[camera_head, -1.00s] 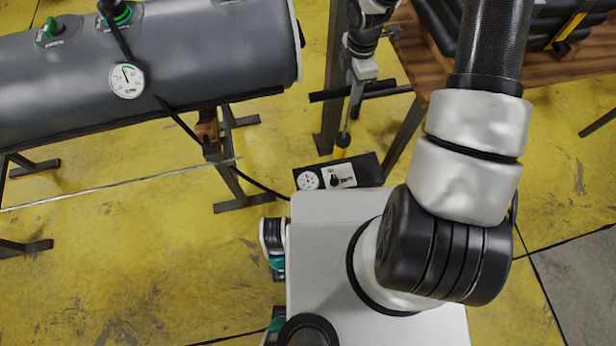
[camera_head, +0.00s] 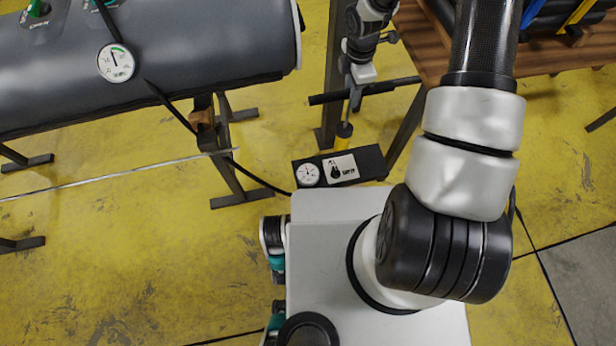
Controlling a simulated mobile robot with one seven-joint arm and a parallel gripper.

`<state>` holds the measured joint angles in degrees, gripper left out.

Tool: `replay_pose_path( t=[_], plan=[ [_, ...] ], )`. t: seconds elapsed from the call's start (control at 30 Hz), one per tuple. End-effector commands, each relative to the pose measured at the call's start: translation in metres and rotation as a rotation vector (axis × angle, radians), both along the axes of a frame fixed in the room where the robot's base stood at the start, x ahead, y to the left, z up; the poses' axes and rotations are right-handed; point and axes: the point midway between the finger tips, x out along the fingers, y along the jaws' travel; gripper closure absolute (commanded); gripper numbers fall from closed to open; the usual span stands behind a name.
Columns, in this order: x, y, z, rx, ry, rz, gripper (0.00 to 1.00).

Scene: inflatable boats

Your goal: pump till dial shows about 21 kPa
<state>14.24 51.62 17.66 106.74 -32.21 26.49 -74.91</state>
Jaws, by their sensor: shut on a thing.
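A hand pump stands on the floor beyond my white base. Its black base box (camera_head: 371,160) carries a small white dial (camera_head: 308,174), and a short yellow barrel (camera_head: 343,140) rises behind it. My gripper (camera_head: 357,88) is shut on the black crossbar handle (camera_head: 326,98) and holds it above the barrel, with a length of rod showing. The grey boat tube (camera_head: 200,55) lies on stands at the upper left. A round white gauge (camera_head: 116,63) with a green band hangs on its front. Its dark needle points roughly upward; the numbers are too small to read.
A black hose (camera_head: 170,108) runs from the gauge down to the pump. A wooden table (camera_head: 437,55) with dark rolls stands at the upper right. Metal stand legs (camera_head: 232,165) are left of the pump. The yellow floor is open at the lower left.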

Motion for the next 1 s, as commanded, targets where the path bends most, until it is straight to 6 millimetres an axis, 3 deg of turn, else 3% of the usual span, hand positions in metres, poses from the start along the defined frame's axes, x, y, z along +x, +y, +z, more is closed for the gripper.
replay_pose_path(
  t=[0.03, 0.7, 1.0],
  plan=[
    [-0.001, 0.001, -0.018, 0.002, 0.001, 0.0, 1.0],
    [-0.002, 0.0, -0.124, 0.001, 0.005, 0.0, 1.0],
    [-0.001, 0.0, -0.121, 0.001, 0.004, 0.0, 1.0]
  ],
)
